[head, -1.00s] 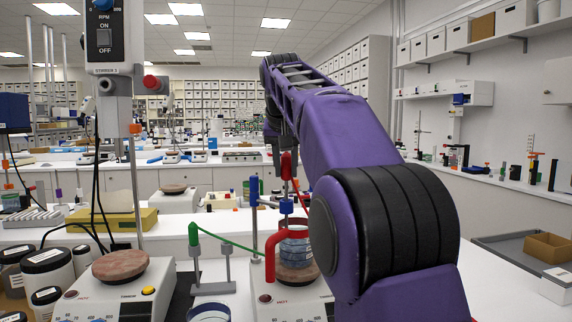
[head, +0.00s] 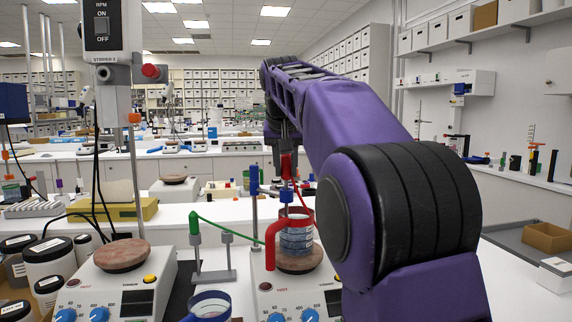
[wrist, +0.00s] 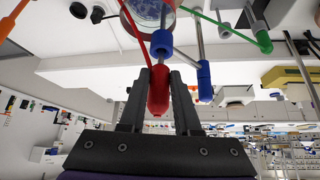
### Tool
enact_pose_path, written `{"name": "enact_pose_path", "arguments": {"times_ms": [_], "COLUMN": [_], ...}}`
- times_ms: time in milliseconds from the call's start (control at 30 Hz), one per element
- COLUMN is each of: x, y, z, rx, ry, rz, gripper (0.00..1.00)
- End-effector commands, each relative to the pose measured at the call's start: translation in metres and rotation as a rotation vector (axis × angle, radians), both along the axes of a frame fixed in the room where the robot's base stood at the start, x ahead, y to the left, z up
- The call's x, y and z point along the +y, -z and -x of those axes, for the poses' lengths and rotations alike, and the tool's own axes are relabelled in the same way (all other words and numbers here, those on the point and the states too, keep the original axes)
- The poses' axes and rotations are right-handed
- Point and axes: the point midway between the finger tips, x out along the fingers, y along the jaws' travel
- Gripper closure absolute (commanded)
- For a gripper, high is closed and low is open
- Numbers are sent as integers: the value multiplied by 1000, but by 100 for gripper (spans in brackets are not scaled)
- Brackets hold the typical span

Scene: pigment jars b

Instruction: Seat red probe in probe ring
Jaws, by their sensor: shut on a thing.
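The red probe (head: 288,166) is upright between the fingers of my gripper (head: 286,150). In the wrist view my gripper (wrist: 157,82) is shut on its red handle (wrist: 158,92). A blue collar, which looks like the probe ring (head: 286,196), lies just below the handle and also shows in the wrist view (wrist: 162,43). A thin rod extends past the collar toward the glass beaker (head: 296,240). The handle's lower end is close to the collar; I cannot tell whether they touch. The ring's opening is hidden.
The beaker with a red handle stands on the right hotplate (head: 300,264). A blue-topped post (head: 254,180) stands beside the probe. A green probe (head: 194,223) with a green cable is at left. Another hotplate (head: 122,256) and jars (head: 48,260) stand further left.

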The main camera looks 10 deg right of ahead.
Motion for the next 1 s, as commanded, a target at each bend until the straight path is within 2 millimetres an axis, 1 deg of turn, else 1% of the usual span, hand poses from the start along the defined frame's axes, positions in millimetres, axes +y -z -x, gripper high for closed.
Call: {"name": "enact_pose_path", "arguments": {"times_ms": [933,967,1000], "x": [0,0,0], "y": [23,23,23], "z": [0,0,0], "rx": [0,0,0], "ry": [1,1,1], "rz": [-1,-1,-1], "gripper": [100,65,58]}}
